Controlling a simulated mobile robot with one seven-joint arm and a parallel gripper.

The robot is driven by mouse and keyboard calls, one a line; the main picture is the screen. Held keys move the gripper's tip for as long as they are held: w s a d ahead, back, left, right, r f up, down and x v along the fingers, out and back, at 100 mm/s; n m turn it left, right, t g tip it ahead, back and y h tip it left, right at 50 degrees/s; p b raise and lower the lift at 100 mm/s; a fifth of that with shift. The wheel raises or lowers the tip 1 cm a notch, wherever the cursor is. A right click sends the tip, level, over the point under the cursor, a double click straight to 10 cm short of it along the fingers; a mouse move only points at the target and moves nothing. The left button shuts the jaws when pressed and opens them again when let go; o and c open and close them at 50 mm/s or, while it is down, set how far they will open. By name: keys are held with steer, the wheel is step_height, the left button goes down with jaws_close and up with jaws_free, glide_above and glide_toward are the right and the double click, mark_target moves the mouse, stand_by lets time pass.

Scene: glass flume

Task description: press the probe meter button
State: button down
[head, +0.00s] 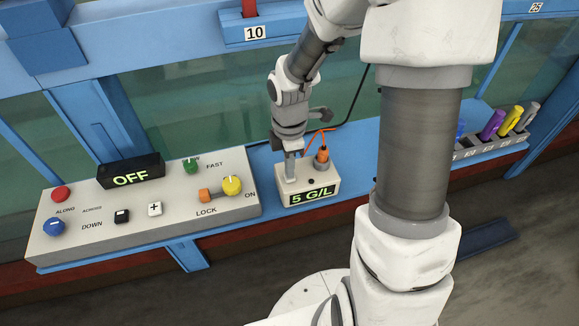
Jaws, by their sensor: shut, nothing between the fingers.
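The probe meter (331,186) is a small pale box on the blue shelf, with a lit display reading "5 G/L". An orange probe (322,156) with a cable stands upright at the right of its top. A small dark spot (311,181) shows on the top near the front; I cannot tell if it is the button. My gripper (290,178) is shut and empty, pointing down at the left part of the meter's top. Its fingertips look at or just above the surface; contact cannot be told. The gripper hides the meter's back left part.
A control panel (85,243) with knobs, buttons and an "OFF" display (130,171) is left of the meter. A rack (490,149) with coloured pens is at the right. The glass flume (200,105) runs behind. The blue shelf (352,150) right of the meter is clear.

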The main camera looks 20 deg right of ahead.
steer(key=shift+f, duration=0.1)
steer(key=shift+s+f+b, duration=0.2)
steer(key=shift+f+b, duration=0.35)
steer(key=shift+f, duration=0.55)
steer(key=shift+r+p, duration=0.4)
steer(key=shift+p, duration=0.05)
step_height(320, 180, up, 14)
steer(key=p, duration=0.3)
steer(key=shift+w, duration=0.2)
steer(key=shift+f, duration=0.1)
